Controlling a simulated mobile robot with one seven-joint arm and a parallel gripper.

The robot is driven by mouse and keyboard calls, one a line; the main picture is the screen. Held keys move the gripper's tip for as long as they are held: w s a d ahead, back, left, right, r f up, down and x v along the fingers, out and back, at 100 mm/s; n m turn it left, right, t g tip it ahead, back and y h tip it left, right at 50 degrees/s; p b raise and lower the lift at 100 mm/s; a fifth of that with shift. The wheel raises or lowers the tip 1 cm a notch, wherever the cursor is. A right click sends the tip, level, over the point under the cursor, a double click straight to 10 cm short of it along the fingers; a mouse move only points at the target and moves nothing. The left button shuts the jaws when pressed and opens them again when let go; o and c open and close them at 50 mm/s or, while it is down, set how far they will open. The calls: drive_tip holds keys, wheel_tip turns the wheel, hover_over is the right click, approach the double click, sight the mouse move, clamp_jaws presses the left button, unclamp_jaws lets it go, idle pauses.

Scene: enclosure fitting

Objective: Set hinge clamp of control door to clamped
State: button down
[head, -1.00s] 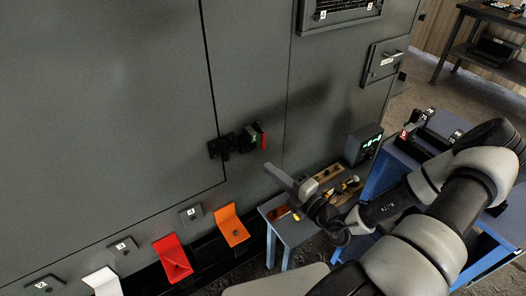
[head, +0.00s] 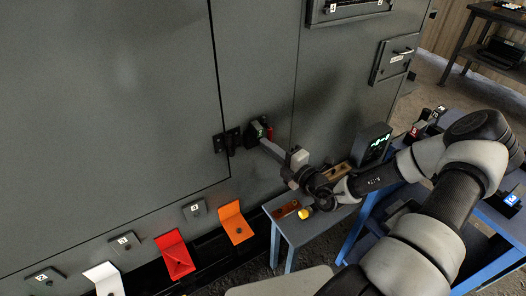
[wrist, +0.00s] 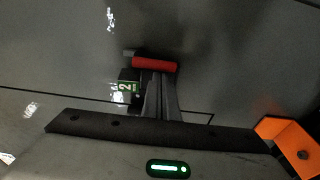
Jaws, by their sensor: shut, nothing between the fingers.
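The hinge clamp on the grey cabinet is a dark block (head: 256,131) with a green label and a red handle (head: 269,133). It sits just right of a black hinge (head: 226,141) at the seam of the large door panel (head: 110,100). In the wrist view the red handle (wrist: 155,65) lies across the picture above the block (wrist: 128,88), whose label reads 2. My gripper (head: 264,143) is shut and empty, its fingertips at the clamp. In the wrist view its fingers (wrist: 160,80) end just below the handle and partly cover the block's right side. I cannot tell whether they touch.
Orange (head: 236,222), red (head: 175,254) and white (head: 103,279) brackets stand along the cabinet's base. A blue-framed bench (head: 305,230) with small parts stands below my wrist. A dark display box (head: 371,145) is to the right. The cabinet face left of the hinge is clear.

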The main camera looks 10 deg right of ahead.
drive_tip(key=shift+w+d+n+p, duration=0.15)
drive_tip(key=shift+d+n+p, duration=0.25)
drive_tip(key=shift+n+p, duration=0.5)
drive_tip(key=d+n+p, duration=0.1)
drive_tip(key=n+p, duration=0.2)
drive_tip(key=n, duration=0.1)
drive_tip(key=w+d+r+n+h+p, duration=0.1)
drive_tip(key=d+n+p, duration=0.1)
drive_tip(key=n, duration=0.3)
drive_tip(key=d+r+n+h+p, duration=0.1)
drive_tip(key=d+n+p, duration=0.1)
drive_tip(key=n+p, duration=0.1)
drive_tip(key=shift+w+r+n+g+p, duration=0.1)
drive_tip(key=shift+w+n+g+p, duration=0.25)
drive_tip(key=shift+n, duration=0.55)
drive_tip(key=shift+r, duration=0.1)
idle(0.6)
drive_tip(key=v, duration=1.7)
drive_tip(key=shift+s+a, duration=0.15)
drive_tip(key=shift+s, duration=0.15)
drive_tip(key=shift+r, duration=0.1)
